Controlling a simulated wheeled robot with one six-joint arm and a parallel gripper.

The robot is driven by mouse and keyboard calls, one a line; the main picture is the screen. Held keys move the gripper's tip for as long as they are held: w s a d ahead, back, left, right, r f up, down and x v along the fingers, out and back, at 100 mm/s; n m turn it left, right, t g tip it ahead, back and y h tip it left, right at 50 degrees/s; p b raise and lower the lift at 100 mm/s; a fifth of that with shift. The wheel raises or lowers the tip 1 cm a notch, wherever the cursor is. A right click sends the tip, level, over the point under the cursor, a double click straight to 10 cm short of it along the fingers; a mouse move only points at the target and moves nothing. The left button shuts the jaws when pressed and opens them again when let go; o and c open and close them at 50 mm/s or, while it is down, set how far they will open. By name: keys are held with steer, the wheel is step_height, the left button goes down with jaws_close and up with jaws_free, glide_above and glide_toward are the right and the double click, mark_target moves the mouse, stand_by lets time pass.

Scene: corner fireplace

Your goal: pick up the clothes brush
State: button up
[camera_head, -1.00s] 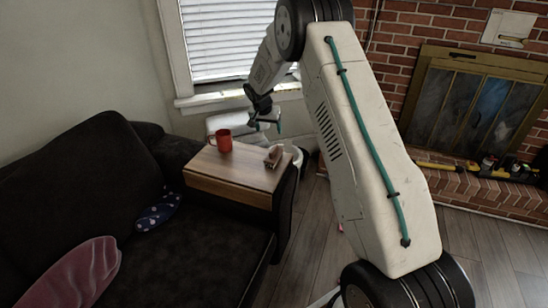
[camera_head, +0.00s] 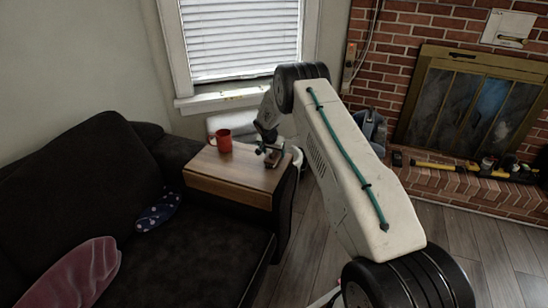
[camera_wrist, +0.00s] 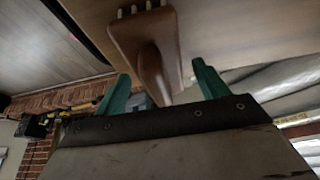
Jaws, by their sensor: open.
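The clothes brush (camera_wrist: 146,38) is brown and wooden, with pale bristle tufts at its top edge in the wrist view. It lies on the wooden tray table (camera_head: 225,184) over the sofa arm. In the head view the brush is mostly hidden behind my gripper (camera_head: 268,152). In the wrist view my gripper's two teal fingers (camera_wrist: 160,68) are open, one on each side of the brush's narrower handle end. Gaps show between the fingers and the handle, and I see no grip on it.
A red mug (camera_head: 222,141) stands on the tray table, left of my gripper. The dark sofa (camera_head: 85,190) holds a pink cushion (camera_head: 75,275) and a spotted blue one (camera_head: 158,210). A window (camera_head: 240,40) is behind; a brick fireplace (camera_head: 475,100) is at right.

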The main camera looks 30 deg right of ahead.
steer(key=c, duration=1.1)
steer(key=shift+r, duration=0.15)
steer(key=shift+r, duration=0.25)
step_height(320, 180, up, 3)
steer(key=shift+s+r, duration=0.1)
steer(key=s+a, duration=0.2)
steer(key=s, duration=0.2)
steer(key=s+a, duration=0.3)
steer(key=s, duration=0.2)
steer(key=s+a+r, duration=0.1)
steer(key=s+a, duration=0.2)
steer(key=s, duration=0.1)
steer(key=shift+s+a, duration=0.15)
steer(key=shift+s, duration=0.05)
steer(key=shift+o, duration=0.7)
